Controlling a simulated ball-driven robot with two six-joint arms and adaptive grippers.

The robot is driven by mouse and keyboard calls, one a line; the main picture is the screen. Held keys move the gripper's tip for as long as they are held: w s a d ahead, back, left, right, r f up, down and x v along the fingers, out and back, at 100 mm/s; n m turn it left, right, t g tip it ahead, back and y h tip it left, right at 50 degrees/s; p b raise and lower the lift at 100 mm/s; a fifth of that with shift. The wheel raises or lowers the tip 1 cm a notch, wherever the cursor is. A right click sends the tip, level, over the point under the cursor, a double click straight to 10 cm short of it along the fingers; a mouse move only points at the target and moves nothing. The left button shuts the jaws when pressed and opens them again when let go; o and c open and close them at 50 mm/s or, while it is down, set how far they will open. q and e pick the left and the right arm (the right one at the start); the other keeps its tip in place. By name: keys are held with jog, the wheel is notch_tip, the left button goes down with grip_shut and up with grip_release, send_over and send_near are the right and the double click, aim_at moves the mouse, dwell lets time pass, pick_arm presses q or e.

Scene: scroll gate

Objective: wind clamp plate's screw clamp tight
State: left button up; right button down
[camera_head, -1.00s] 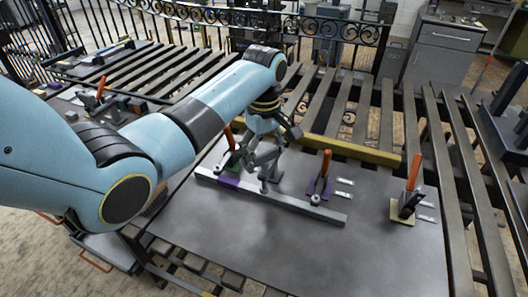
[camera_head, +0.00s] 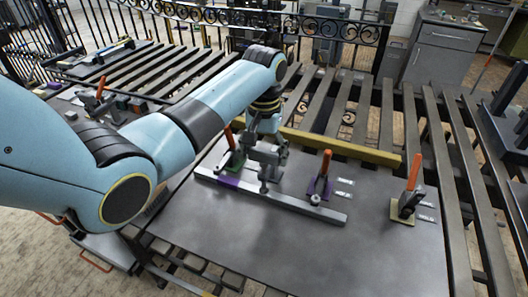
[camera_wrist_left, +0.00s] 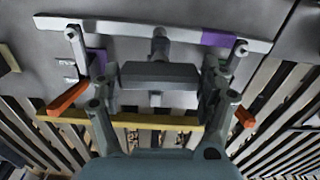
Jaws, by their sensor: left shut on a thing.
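The screw clamp (camera_head: 264,184) stands at the middle of a long grey bar with a purple patch (camera_head: 228,181) on the clamp plate (camera_head: 270,240). Its dark grey crosswise handle (camera_wrist_left: 160,75) shows in the left wrist view between my fingers. My left gripper (camera_head: 266,153) points down over the clamp and is shut on that handle. The clamp's post (camera_wrist_left: 159,44) shows just beyond the handle. The screw's contact with the bar is too small to judge. My right gripper is not in view.
Orange-handled toggle clamps stand close by: one on a green base (camera_head: 233,158) left, one on a purple base (camera_head: 320,186) right, another (camera_head: 408,200) farther right. A yellow bar (camera_head: 345,149) runs behind. The plate's front is clear.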

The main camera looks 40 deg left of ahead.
aim_at(264, 151)
pick_arm(q)
jog(key=m, duration=0.7)
jog(key=shift+w+r, duration=0.15)
jog(key=m, duration=0.4)
jog(key=shift+r+m, duration=0.1)
jog(key=shift+m, duration=1.5)
jog(key=shift+w+m, duration=0.1)
jog(key=shift+m, duration=0.2)
jog(key=o, duration=0.8)
jog(key=shift+c, duration=0.2)
jog(key=o, duration=0.4)
jog(key=shift+s, duration=0.2)
notch_tip(264, 151, up, 12)
jog(key=shift+f, duration=0.15)
